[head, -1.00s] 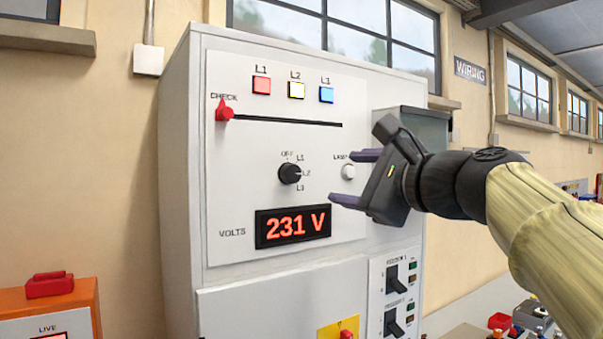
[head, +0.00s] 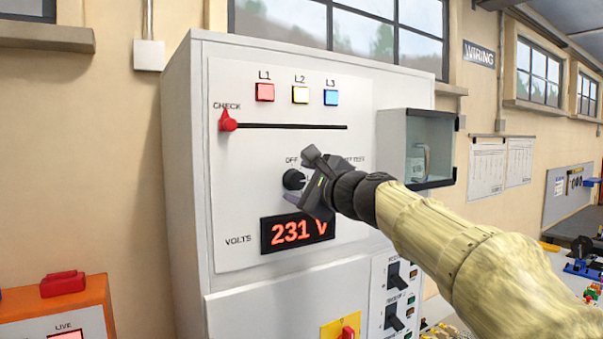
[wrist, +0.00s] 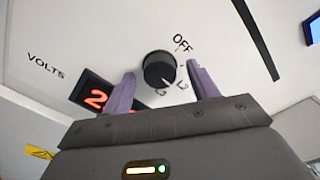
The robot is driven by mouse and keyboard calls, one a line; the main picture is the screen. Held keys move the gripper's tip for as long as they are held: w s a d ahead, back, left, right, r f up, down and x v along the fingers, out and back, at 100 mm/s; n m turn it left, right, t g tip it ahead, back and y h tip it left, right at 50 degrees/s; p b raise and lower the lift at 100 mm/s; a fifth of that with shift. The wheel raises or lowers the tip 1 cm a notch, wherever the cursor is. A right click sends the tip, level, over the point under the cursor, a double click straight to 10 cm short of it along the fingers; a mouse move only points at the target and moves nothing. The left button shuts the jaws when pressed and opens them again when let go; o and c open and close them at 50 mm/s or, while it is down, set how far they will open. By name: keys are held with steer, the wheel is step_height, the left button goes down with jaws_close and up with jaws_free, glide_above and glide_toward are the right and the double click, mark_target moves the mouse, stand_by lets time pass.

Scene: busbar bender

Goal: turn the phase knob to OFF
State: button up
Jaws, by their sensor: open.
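The phase knob (head: 293,179) is a round black dial on the white panel, partly hidden by my gripper (head: 304,180) in the head view. In the wrist view the knob (wrist: 159,70) sits between the two purple fingers of my gripper (wrist: 161,72), with a gap on each side. The fingers are open, one on either side of it. The knob's white pointer mark points down and right there, away from the OFF label (wrist: 182,44), towards the L labels; which one exactly I cannot tell.
The red voltage display (head: 296,233) reads 231 V just below the knob. A red CHECK slider (head: 227,121) sits in a slot above, under red, yellow and blue lamps. Switches (head: 393,316) sit lower right.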

steer(key=shift+w+a, duration=0.1)
steer(key=shift+w, duration=0.05)
steer(key=shift+c, duration=0.2)
steer(key=c, duration=0.9)
steer(key=shift+c, duration=0.2)
